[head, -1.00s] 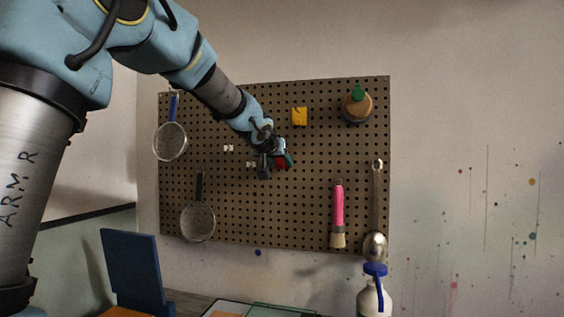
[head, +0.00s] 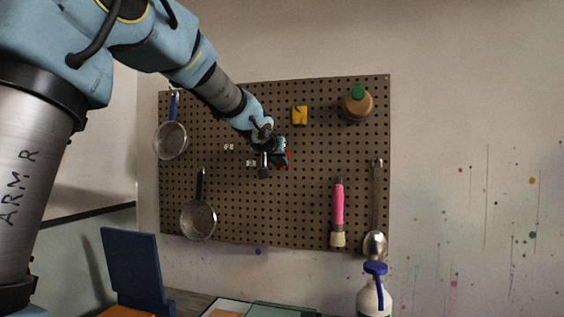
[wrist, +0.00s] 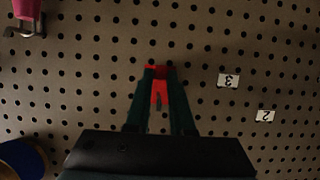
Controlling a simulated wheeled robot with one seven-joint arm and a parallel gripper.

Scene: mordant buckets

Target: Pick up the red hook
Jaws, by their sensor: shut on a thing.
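The red hook (wrist: 159,88) is small and sits between the two dark green fingers of my gripper (wrist: 160,74) in the wrist view. The fingers are shut on it, one on each side. In the head view, my gripper (head: 280,160) is at the middle of the brown pegboard (head: 265,205), and a bit of red (head: 287,156) shows at its fingers. The fingers hide part of the hook. I cannot tell whether it touches the board.
A yellow hook (head: 300,116) and a jar with a green lid (head: 357,104) are above right. A pink-handled brush (head: 338,205) and a spoon (head: 376,215) hang right. White number labels (wrist: 228,81) sit beside the gripper. A white bottle (head: 374,298) stands below.

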